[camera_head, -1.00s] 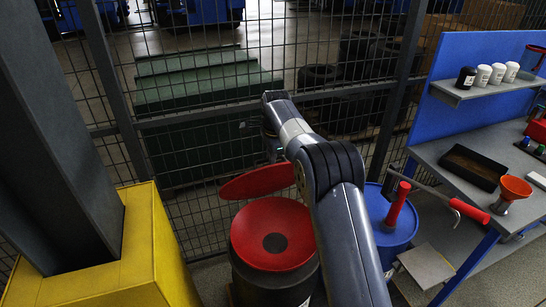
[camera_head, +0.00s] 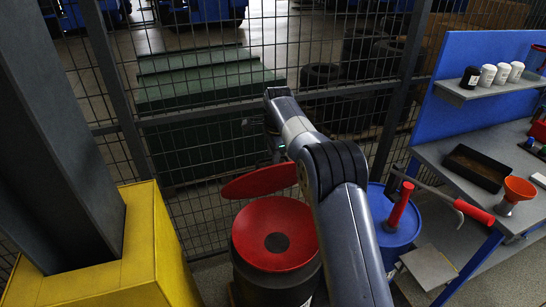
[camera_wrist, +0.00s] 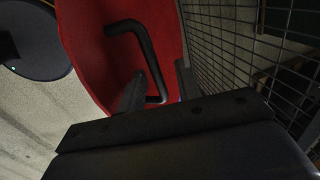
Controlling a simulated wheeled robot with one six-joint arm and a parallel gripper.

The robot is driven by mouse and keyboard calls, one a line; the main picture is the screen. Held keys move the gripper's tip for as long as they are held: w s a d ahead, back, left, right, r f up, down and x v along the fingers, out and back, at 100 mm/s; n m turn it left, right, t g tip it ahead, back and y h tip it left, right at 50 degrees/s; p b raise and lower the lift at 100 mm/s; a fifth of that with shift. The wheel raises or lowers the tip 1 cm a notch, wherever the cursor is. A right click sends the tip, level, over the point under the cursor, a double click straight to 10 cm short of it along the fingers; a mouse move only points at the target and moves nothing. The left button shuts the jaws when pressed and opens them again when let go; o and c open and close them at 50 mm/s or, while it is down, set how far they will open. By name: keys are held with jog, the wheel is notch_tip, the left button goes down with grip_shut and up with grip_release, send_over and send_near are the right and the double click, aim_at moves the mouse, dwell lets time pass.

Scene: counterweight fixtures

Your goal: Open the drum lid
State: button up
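The drum (camera_head: 262,283) is dark, with a red funnel top (camera_head: 300,236) that shows uncovered in the head view. Its red lid (camera_head: 258,182) stands raised and tilted behind the funnel, toward the fence. In the wrist view the lid (camera_wrist: 88,48) fills the upper middle, with a bent black handle (camera_wrist: 146,48) on it. My gripper (camera_wrist: 160,88) is at the handle, its two dark fingers apart on either side of the handle bar. I cannot tell whether a finger touches it. My arm hides the gripper in the head view.
A mesh fence (camera_head: 215,140) stands close behind the lid. A yellow block (camera_head: 150,250) is at left. A blue drum (camera_head: 398,235) with a red-handled tool stands right of my arm. A workbench (camera_head: 450,165) with a black tray (camera_head: 477,167) and orange funnel (camera_head: 515,193) is farther right.

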notch_tip(320, 180, up, 9)
jog(key=s, duration=0.1)
jog(key=shift+s+d+r+b, duration=0.2)
jog(key=shift+s+d+b, duration=0.15)
jog(key=shift+b, duration=0.05)
